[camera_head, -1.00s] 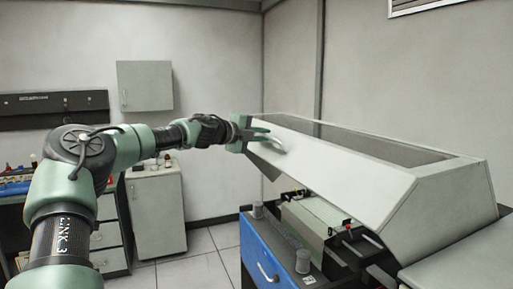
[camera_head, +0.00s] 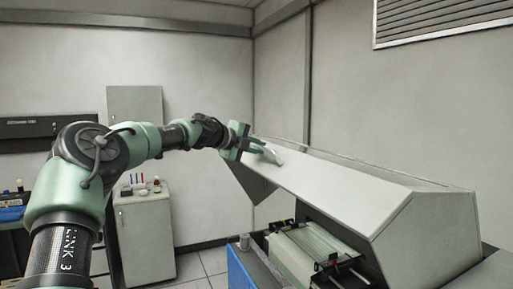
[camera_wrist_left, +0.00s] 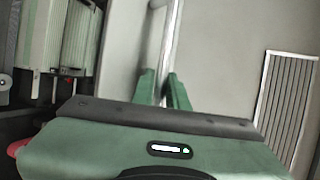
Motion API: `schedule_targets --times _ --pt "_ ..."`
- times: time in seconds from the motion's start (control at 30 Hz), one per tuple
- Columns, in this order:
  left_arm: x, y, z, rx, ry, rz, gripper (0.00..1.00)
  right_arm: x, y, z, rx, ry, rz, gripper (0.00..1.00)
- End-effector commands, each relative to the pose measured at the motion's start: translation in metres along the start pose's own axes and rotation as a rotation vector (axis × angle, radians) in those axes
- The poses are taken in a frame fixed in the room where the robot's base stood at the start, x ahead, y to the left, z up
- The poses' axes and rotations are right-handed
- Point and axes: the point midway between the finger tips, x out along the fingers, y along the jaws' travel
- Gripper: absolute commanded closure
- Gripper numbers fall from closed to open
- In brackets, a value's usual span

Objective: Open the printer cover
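The printer cover (camera_head: 345,195) is a long grey-white lid, tilted up with its front edge raised, so the printer's inside (camera_head: 318,248) shows below it. Its pale handle (camera_head: 274,154) is at the left part of the front face. My left gripper (camera_head: 262,149) is at this handle. In the left wrist view, the handle bar (camera_wrist_left: 172,45) runs between the two green fingers (camera_wrist_left: 162,90), which look closed around it. The exact contact is partly hidden by the fingers. My right gripper is in neither view.
A blue cabinet front (camera_head: 250,268) is below the printer. A small white cabinet (camera_head: 145,235) with small bottles on top stands behind my left arm. A vent (camera_head: 440,20) is on the wall above. Open air lies above the cover.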

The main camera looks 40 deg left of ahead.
Motion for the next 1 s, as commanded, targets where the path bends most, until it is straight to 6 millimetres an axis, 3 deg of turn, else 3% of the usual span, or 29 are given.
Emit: schedule_targets --times 0.07,0.47,1.0 --pt "0.001 0.002 -0.002 0.0 0.004 0.004 0.66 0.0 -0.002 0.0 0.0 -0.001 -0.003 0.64" --pt "-0.005 0.003 -0.001 0.001 0.002 0.001 0.66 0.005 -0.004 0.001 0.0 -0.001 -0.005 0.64" --pt "-0.074 0.001 -0.001 0.001 0.0 -0.003 0.66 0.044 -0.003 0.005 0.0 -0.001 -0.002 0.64"
